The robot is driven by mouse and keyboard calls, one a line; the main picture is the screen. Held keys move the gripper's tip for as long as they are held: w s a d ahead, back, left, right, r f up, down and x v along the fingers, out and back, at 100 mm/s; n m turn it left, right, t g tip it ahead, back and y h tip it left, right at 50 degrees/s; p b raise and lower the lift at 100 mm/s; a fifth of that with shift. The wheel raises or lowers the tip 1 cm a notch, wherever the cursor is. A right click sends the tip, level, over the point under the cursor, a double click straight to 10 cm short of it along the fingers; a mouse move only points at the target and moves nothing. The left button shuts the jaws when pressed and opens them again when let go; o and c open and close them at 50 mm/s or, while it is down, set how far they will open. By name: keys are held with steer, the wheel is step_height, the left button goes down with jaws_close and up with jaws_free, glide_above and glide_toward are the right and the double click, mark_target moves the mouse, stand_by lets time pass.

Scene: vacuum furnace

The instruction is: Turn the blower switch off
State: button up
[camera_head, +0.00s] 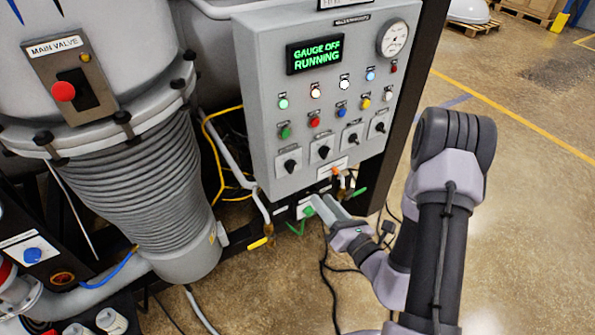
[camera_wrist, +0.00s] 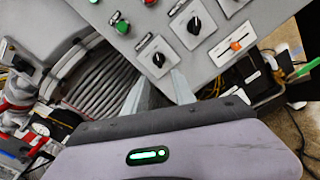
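A grey control panel (camera_head: 262,110) carries several black rotary switches; their labels are too small to read, so I cannot tell which is the blower switch. The lower-left black switch (camera_head: 290,165) also shows in the wrist view (camera_wrist: 158,60), just beyond the fingertips. A second black switch (camera_head: 323,152) is to its right, also in the wrist view (camera_wrist: 194,25). My gripper (camera_head: 321,198) is below the panel's lower edge in the head view. In the wrist view my gripper (camera_wrist: 159,76) has its two fingers apart with nothing between them. Contact with the panel is not visible.
The panel display (camera_head: 316,55) reads "GAUGE OFF RUNNING". An orange switch (camera_head: 335,172) is at the panel's bottom. A ribbed bellows (camera_head: 140,190) stands left. Open floor (camera_head: 530,200) lies right.

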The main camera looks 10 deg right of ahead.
mark_target(294, 168)
steer(key=p+x, duration=0.1)
steer(key=x, duration=1.2)
steer(key=shift+a+r, duration=0.1)
steer(key=shift+a, duration=0.05)
jaws_close()
